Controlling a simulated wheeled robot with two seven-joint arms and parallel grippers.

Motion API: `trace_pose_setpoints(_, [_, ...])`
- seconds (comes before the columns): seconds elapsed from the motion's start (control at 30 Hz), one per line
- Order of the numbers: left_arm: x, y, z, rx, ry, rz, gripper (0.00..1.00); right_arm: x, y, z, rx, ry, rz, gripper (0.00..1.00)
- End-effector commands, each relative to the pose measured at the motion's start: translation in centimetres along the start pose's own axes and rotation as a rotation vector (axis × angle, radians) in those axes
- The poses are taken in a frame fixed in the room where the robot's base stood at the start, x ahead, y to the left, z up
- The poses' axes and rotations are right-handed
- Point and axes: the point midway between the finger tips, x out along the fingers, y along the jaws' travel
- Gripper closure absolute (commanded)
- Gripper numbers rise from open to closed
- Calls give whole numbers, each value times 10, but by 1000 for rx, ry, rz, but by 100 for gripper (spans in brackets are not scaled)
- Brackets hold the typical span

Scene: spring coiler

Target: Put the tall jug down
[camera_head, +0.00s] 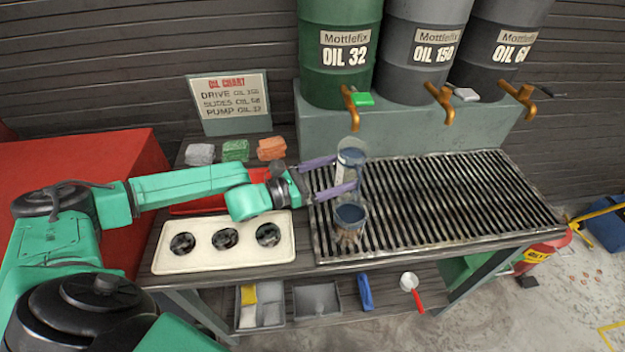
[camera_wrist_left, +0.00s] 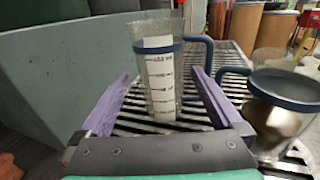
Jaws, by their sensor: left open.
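The tall jug (camera_head: 351,157) is clear, with a blue band and handle and a white measuring strip. It stands upright on the slatted grate (camera_head: 450,205). In the left wrist view the tall jug (camera_wrist_left: 160,85) is between the two purple fingers, with a gap to each side. My left gripper (camera_head: 345,174) is open around it. A shorter, wider jug (camera_head: 350,217) with a blue rim stands on the grate nearer the front; it also shows at the right of the left wrist view (camera_wrist_left: 285,110). My right gripper is not in view.
Green and grey oil drums (camera_head: 340,50) with brass taps (camera_head: 440,97) stand behind the grate. An oil chart (camera_head: 230,100), coloured cloths (camera_head: 236,151) and a cream tray (camera_head: 225,256) with three holes are at left. The grate's right side is clear.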

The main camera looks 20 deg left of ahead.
Motion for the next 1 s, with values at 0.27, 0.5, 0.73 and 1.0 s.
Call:
trace_pose_setpoints(0.27, [-68,0,-3,1,4,1,0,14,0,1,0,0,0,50])
trace_pose_setpoints(0.5, [-77,0,0,0,-2,0,0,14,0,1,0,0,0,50])
trace_pose_setpoints(0.73, [-77,0,0,0,-1,0,0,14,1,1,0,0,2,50])
trace_pose_setpoints(1.0, [-77,0,32,0,-1,0,0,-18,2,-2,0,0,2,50])
